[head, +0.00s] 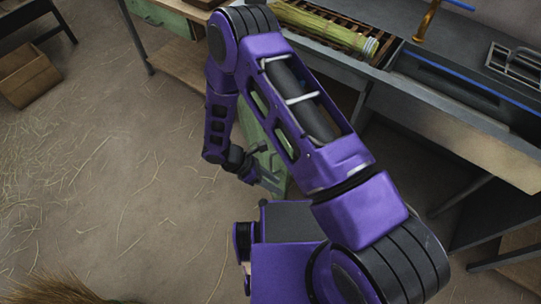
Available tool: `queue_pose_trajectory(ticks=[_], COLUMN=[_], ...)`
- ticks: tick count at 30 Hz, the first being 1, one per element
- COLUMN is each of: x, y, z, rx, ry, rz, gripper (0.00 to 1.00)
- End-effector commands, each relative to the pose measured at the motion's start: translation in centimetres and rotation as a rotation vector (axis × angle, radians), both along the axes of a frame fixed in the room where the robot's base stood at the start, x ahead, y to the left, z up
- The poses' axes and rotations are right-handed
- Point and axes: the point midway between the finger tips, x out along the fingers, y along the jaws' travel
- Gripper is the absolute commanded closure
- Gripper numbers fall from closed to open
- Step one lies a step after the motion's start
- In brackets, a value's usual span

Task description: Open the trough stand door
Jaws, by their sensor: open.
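A pale green panel (270,133), which looks like the trough stand door, shows partly behind my purple arm, below the front of the workbench. My gripper (262,170) is at the panel's lower left part, with its jaws open. I cannot tell whether it touches the panel or has a handle between its fingers. My arm covers much of the panel and the stand behind it, so hinge and handle are hidden. How far the door stands open is unclear.
A cardboard box (27,77) stands at the upper left. Straw litters the open floor (120,180) at left.

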Motion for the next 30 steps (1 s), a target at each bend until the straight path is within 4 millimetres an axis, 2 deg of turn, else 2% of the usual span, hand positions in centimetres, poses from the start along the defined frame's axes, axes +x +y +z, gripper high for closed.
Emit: queue_pose_trajectory(ticks=[1, 9, 12, 15, 18, 22, 26, 30], x=[1.1, 6.8, 8.4, 9.4, 9.9, 9.9, 9.8, 9.7], y=[0.1, 1.0, 0.9, 0.8, 0.8, 0.8, 0.8, 0.8], z=[2.1, 9.8, 12.2, 13.7, 14.2, 13.2, 11.0, 7.9], rx=[0.093, 0.540, 0.638, 0.698, 0.723, 0.727, 0.725, 0.725], ry=[0.004, -0.062, -0.106, -0.136, -0.150, -0.150, -0.147, -0.147], rz=[-0.035, -0.081, -0.075, -0.065, -0.058, -0.057, -0.057, -0.057], gripper=[0.55, 0.55, 0.55, 0.55, 0.55, 0.55, 0.55, 0.55])
